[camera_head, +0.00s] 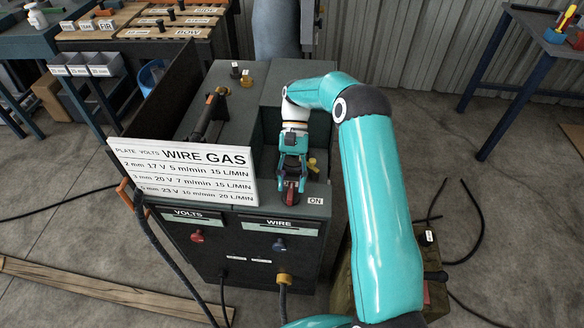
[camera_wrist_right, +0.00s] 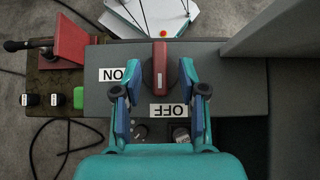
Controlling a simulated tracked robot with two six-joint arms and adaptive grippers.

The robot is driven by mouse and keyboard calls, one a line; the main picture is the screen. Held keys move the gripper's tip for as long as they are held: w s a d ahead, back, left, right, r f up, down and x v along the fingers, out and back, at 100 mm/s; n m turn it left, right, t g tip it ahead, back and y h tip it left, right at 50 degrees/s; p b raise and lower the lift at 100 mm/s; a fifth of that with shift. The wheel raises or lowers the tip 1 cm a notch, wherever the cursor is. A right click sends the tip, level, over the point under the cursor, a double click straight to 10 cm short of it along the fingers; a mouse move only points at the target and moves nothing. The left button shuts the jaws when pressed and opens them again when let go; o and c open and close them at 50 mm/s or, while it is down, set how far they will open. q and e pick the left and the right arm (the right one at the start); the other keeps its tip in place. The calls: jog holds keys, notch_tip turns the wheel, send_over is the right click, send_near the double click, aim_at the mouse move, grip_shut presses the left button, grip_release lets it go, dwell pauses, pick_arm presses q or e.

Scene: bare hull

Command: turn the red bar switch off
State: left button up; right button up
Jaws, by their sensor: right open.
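The red bar switch (camera_wrist_right: 159,68) sits on a round dark base on the grey machine top. In the wrist view its bar runs up and down the picture, its lower end close to the OFF label (camera_wrist_right: 168,111). The ON label (camera_wrist_right: 112,74) is to its left. My right gripper (camera_wrist_right: 154,78) is open, with its fingers on either side of the bar; I cannot tell if they touch it. In the head view my right gripper (camera_head: 291,186) reaches down over the switch (camera_head: 290,198) and partly hides it, beside the ON label (camera_head: 316,201). My left gripper is not in view.
The white wire gas chart (camera_head: 185,171) stands left of the switch. Red (camera_head: 197,236) and blue (camera_head: 279,245) knobs are on the machine's front. A wooden plank (camera_head: 100,287) and cables lie on the floor.

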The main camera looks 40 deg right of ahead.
jog(key=v, duration=0.5)
jog(key=shift+f, duration=0.1)
dwell(0.4)
